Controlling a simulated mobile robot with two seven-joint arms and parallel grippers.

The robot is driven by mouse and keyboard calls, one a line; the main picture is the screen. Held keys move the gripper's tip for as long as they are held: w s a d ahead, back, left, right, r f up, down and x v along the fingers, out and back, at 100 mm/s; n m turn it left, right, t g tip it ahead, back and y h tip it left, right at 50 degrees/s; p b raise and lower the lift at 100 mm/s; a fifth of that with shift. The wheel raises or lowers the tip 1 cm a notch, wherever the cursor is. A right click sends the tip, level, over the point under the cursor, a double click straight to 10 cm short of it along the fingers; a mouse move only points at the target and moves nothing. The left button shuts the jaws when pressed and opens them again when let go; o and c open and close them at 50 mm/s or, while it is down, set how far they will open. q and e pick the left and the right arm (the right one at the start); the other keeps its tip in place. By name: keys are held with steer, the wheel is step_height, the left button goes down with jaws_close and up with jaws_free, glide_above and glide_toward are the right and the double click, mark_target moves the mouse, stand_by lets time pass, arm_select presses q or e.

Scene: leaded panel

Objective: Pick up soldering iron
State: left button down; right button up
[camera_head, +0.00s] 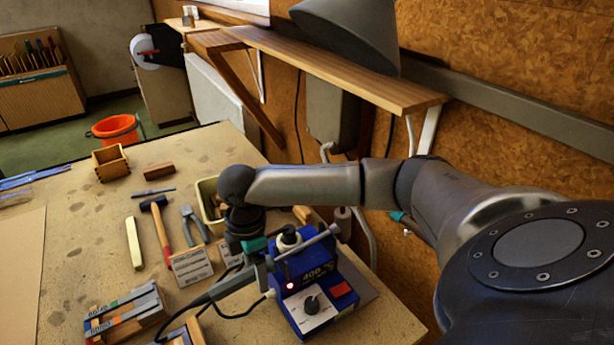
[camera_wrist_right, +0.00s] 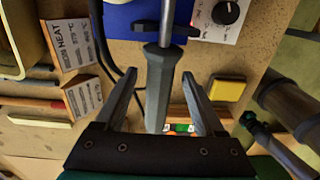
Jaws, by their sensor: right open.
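The soldering iron (camera_head: 228,286) sits at the left side of the blue soldering station (camera_head: 312,302), its dark handle pointing left and down. In the right wrist view, the iron's grey handle (camera_wrist_right: 160,92) and collar run up to a metal shaft in front of the blue station. My right gripper (camera_head: 264,278) is over the iron beside the station. In the wrist view, its two fingers (camera_wrist_right: 158,74) are open, one on each side of the handle, with gaps showing. My arm hides part of the iron and station. My left gripper is not in view.
Two printed cards (camera_head: 190,265) stand just left of the gripper. A hammer (camera_head: 161,232), pliers (camera_head: 194,223) and stacked strips (camera_head: 125,315) lie farther left. A yellow sponge (camera_wrist_right: 228,90) shows right of the handle in the wrist view. A black cable loops near the iron.

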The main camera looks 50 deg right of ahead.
steer(key=shift+c, duration=0.3)
jaws_close()
stand_by(0.4)
